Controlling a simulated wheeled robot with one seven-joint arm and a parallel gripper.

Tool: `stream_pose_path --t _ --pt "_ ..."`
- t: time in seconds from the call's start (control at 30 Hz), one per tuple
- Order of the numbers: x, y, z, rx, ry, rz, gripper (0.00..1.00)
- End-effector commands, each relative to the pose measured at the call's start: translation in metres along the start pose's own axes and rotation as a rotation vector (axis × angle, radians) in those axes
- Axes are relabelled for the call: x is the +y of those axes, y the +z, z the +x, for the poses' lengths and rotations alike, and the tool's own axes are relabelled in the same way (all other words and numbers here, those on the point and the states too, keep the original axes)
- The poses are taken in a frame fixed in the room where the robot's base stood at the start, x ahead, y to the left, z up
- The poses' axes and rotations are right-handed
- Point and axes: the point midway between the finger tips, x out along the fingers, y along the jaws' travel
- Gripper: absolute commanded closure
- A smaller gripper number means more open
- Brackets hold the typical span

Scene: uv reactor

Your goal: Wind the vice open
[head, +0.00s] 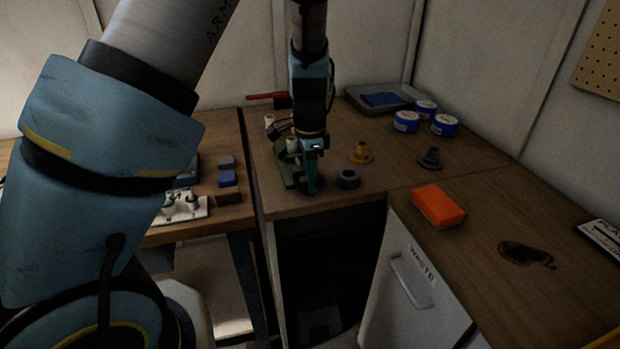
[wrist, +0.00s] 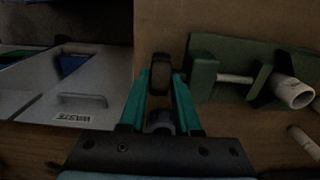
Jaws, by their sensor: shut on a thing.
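The green vice (head: 288,172) stands near the front edge of the wooden bench, partly hidden behind my gripper (head: 311,186) in the head view. In the wrist view the vice (wrist: 205,72) lies to the right, with a pale screw rod and a white cylinder (wrist: 292,92) at its far end. My gripper (wrist: 160,82) points down in front of the vice. Its teal fingers are shut on a dark round handwheel (wrist: 160,72) at the vice's front end. The handwheel is hidden in the head view.
A dark ring (head: 347,179) sits close to the right of my gripper. An orange sponge (head: 438,206) lies on the right counter above the waste door (head: 412,280).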

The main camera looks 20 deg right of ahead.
Motion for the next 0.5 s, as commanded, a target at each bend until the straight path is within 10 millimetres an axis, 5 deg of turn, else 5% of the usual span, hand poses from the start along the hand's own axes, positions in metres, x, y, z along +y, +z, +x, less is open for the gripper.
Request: stream_pose_path --t 0.5 --pt "-0.002 0.0044 0.0084 0.183 -0.005 -0.005 1.0"
